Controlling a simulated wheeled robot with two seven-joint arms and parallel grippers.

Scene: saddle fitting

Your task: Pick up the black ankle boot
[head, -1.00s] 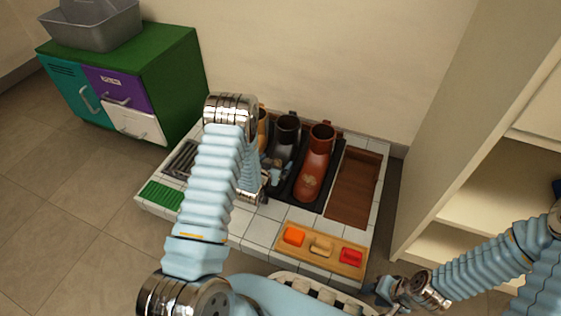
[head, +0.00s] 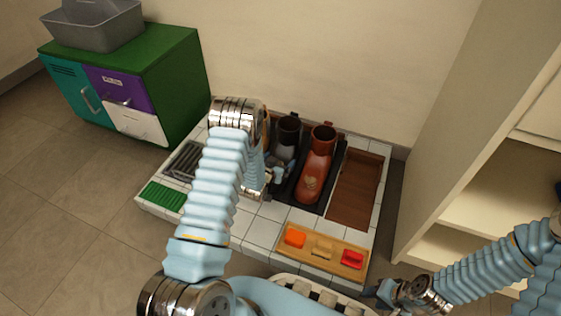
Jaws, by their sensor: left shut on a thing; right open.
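The black ankle boot (head: 289,131) stands upright on a dark tray (head: 326,201) on the low tiled platform, left of a brown boot (head: 320,152). My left gripper (head: 279,172) is at the front of the black boot, shut on it; the fingertips are small and partly hidden by my own arm. A tan boot (head: 266,125) shows only as a sliver behind my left wrist. My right gripper (head: 372,292) is open and empty at the lower right, in front of the platform and away from the boots.
A wooden tray (head: 349,262) with orange, tan and red blocks lies at the platform's front. A brown slatted mat (head: 356,190) is on the right, a green mat (head: 163,196) and a dark grate (head: 184,160) on the left. A tall shelf (head: 485,210) stands right.

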